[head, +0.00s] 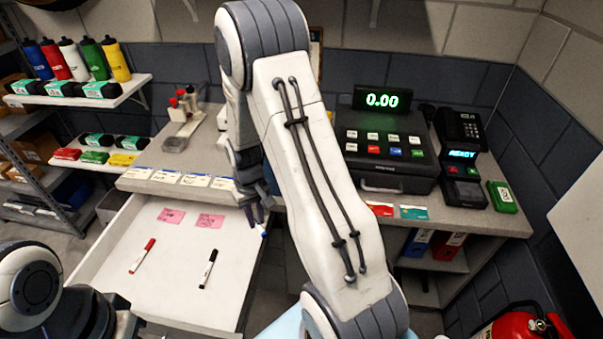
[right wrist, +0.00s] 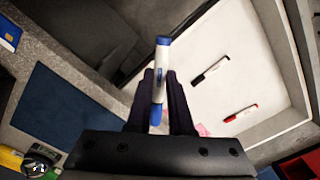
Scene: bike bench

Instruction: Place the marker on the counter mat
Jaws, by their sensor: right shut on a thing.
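My right gripper (head: 256,208) is shut on a blue-capped white marker. The marker (right wrist: 161,75) stands out between the two fingers in the right wrist view, and only its blue tip (head: 264,233) shows in the head view. The gripper is over the right side of the open drawer. A dark blue mat (right wrist: 65,112) lies on the grey counter to the left in the right wrist view, apart from the marker. My right arm seems to hide the mat in the head view. My left gripper is not in view; only part of that arm shows.
The open white drawer (head: 175,275) holds a red marker (head: 143,256), a black marker (head: 208,269) and pink notes (head: 210,221). A cash register (head: 385,150) and a card terminal (head: 462,165) stand on the counter. A red card (head: 380,209) lies near its front edge.

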